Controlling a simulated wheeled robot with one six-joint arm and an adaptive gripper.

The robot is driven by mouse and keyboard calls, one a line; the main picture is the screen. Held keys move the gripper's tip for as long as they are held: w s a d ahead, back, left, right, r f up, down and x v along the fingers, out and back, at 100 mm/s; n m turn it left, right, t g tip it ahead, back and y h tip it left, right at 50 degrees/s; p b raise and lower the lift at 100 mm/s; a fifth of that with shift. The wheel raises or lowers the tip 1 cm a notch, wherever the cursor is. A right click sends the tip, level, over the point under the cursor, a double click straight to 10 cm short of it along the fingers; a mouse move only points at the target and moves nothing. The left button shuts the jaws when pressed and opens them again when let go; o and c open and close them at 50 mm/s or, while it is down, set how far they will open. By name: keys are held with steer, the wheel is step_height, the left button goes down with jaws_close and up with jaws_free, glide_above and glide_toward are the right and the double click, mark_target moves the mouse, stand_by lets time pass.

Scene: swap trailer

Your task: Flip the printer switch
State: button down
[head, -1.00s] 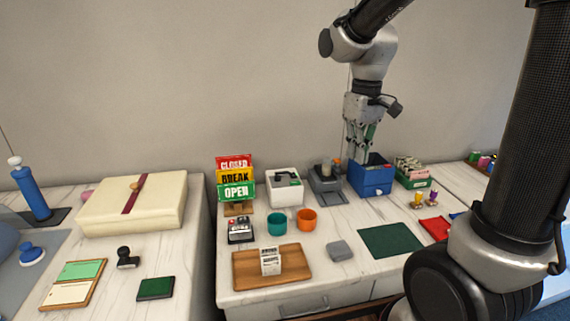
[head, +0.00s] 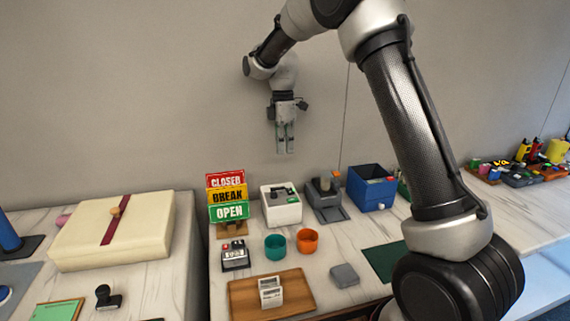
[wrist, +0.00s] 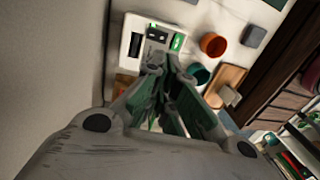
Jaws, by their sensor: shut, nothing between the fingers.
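A white box-shaped device (head: 281,213), which may be the printer, stands at the back of the middle counter, with dark and green parts on top. In the wrist view the white device (wrist: 128,48) lies just beyond my fingertips and is partly hidden by them. I cannot clearly make out a switch on it. My gripper (head: 286,152) hangs fingers down in the air above the white device, apart from it. It is shut and empty; its fingers also show in the wrist view (wrist: 164,64).
The CLOSED, BREAK and OPEN signs (head: 228,198) stand left of the device. A grey machine (head: 325,203) and a blue box (head: 371,190) stand right. Teal (head: 275,247) and orange (head: 307,241) cups, a small black device (head: 235,256) and a wooden tray (head: 245,300) are in front.

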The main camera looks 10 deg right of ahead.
mark_target(287, 195)
steer(key=f, duration=0.4)
steer(key=s+f, duration=0.1)
steer(key=f, duration=0.3)
steer(key=s+f, duration=0.1)
steer(key=f, duration=0.3)
steer(key=shift+f, duration=0.4)
